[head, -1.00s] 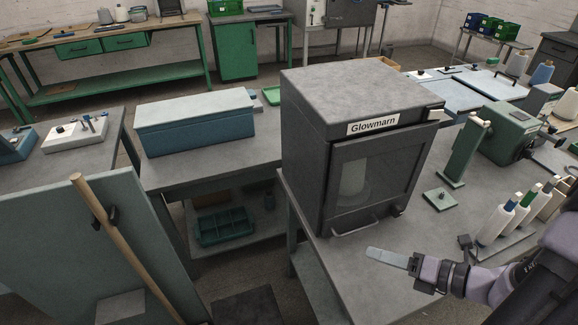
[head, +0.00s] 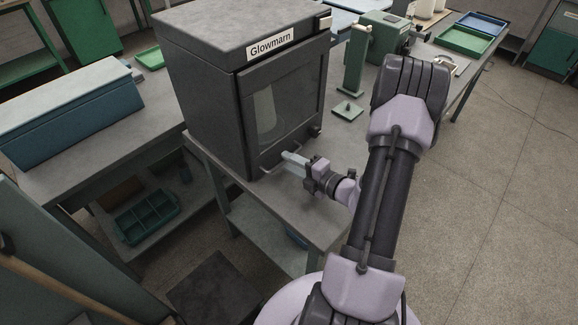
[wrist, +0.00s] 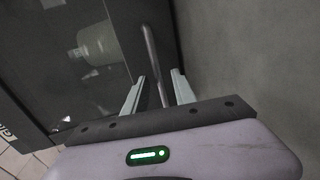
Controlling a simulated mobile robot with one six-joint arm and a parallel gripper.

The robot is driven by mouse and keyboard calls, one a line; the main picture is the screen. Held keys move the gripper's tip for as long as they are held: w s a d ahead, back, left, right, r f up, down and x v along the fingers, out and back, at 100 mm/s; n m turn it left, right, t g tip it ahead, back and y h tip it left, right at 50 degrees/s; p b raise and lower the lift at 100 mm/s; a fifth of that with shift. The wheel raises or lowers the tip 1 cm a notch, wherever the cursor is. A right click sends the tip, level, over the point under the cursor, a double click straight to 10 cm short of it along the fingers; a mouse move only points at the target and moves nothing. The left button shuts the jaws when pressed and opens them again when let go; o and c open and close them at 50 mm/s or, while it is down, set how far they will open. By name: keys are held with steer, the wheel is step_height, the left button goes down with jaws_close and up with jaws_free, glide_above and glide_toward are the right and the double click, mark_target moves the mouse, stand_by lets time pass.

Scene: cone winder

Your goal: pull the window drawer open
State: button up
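The window drawer (head: 303,88) is the dark front of the grey cabinet labelled Glowmarn. It looks shut, and a pale shape shows behind its glass. Its bar handle (wrist: 150,52) sticks out low on the front. My gripper (head: 291,159) is at the handle, above the table's edge. In the wrist view, my gripper (wrist: 158,86) is open, with one pale finger on each side of the bar. A gap shows between the bar and the fingers. In the head view the fingers hide part of the handle.
The cabinet (head: 200,105) stands on a grey table (head: 335,150). A green post (head: 354,68) on a base and a small green plate (head: 347,110) stand to its right. A blue box (head: 70,112) is on the bench at left. Floor (head: 470,220) is clear at right.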

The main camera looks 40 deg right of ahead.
steer(key=shift+w+a, duration=0.1)
steer(key=shift+w, duration=0.35)
jaws_close()
stand_by(1.1)
